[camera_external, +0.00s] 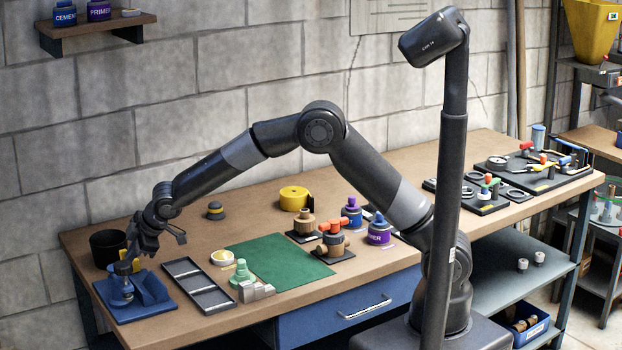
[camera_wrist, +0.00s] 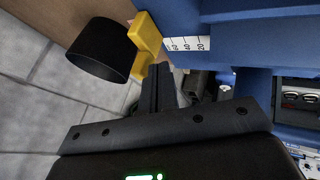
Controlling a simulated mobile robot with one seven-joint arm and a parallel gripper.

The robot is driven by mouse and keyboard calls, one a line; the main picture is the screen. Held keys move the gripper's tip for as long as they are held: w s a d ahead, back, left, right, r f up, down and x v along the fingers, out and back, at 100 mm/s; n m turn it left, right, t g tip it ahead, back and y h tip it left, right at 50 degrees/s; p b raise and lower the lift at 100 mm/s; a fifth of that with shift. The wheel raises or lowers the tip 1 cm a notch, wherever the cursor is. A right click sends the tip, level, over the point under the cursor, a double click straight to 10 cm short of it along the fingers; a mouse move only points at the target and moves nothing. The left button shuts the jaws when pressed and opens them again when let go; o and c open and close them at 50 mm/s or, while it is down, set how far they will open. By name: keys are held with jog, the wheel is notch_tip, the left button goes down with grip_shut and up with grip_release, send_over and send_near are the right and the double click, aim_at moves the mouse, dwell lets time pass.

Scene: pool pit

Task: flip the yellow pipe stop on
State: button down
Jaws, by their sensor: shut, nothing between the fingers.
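The yellow pipe stop (camera_wrist: 148,40) is an angled yellow piece beside a blue tool body (camera_wrist: 245,35) with a white number scale. In the external view it shows as a small yellow patch (camera_external: 116,267), partly hidden by my gripper. My gripper (camera_wrist: 162,76) is shut and empty, its fingertips close to the lower end of the stop; I cannot tell whether they touch. In the external view my gripper (camera_external: 128,256) points down over the blue tool (camera_external: 155,290) at the table's left end.
A black cup (camera_external: 105,246) stands behind the blue tool and shows beside the stop in the wrist view (camera_wrist: 100,50). A black divided tray (camera_external: 199,287) lies to the right. A green mat (camera_external: 280,258) and several pipe fittings lie farther right. The block wall is behind.

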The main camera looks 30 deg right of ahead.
jog(key=s, duration=0.3)
jog(key=shift+s+r, duration=0.15)
jog(key=shift+r, duration=0.25)
jog(key=v, duration=0.9)
jog(key=shift+d, duration=0.15)
jog(key=d+r+m+h, duration=0.1)
jog(key=d+r+m, duration=0.25)
jog(key=d, duration=0.75)
jog(key=d+r+m+h, duration=0.15)
jog(key=d+r, duration=0.25)
jog(key=d, duration=0.7)
jog(key=d+r+m+h, duration=0.1)
jog(key=d+r+m, duration=0.25)
jog(key=d, duration=0.85)
jog(key=s+d+f+m+h, duration=0.1)
jog(key=s+d+m, duration=0.7)
jog(key=s+d, duration=1.2)
jog(key=shift+f, duration=0.55)
